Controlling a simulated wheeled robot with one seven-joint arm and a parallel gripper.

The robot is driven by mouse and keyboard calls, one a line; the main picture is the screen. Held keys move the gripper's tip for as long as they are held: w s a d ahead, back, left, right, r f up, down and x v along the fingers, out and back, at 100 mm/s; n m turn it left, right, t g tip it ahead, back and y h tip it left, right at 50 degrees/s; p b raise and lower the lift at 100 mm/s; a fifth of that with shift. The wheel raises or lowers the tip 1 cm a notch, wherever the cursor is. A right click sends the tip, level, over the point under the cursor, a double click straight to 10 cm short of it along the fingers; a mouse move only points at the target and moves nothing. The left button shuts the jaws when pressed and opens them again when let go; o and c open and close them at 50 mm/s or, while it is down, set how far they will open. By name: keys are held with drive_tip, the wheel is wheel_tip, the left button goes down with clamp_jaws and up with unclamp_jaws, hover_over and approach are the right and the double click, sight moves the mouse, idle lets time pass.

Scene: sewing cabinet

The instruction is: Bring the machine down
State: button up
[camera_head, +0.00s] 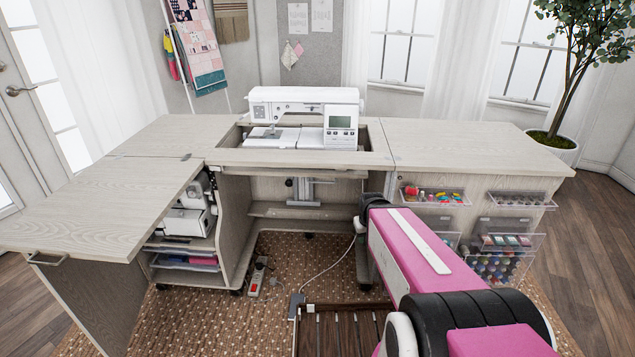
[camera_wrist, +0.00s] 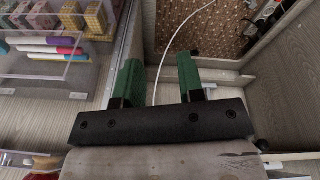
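The white sewing machine (camera_head: 303,118) stands upright in the cutout of the cabinet top (camera_head: 470,148), its base near the level of the top. The grey lift mechanism (camera_head: 303,190) shows below the cutout, in the open knee space. My gripper (camera_wrist: 155,82) shows in the wrist view with two green fingers apart and nothing between them; a white cable lies farther off behind the gap. In the head view my pink arm reaches to the right side of the knee space and hides the gripper's fingers.
Clear trays with sewing supplies (camera_head: 433,197) hang on the cabinet's right front. A hinged leaf (camera_head: 110,200) extends at left, above shelves with another machine (camera_head: 188,215). A power strip (camera_head: 257,280) and white cable (camera_head: 325,265) lie on the brown rug (camera_head: 230,320).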

drive_tip(key=w+a+f+n+t, duration=0.15)
drive_tip(key=w+n+t, duration=0.3)
drive_tip(key=w, duration=0.45)
drive_tip(key=n+t+y, duration=0.7)
drive_tip(key=n+t, duration=0.5)
drive_tip(key=n, duration=0.4)
approach(321, 182)
drive_tip(key=x, duration=1)
drive_tip(key=shift+w+f, duration=0.2)
drive_tip(key=shift+w, duration=0.05)
clamp_jaws()
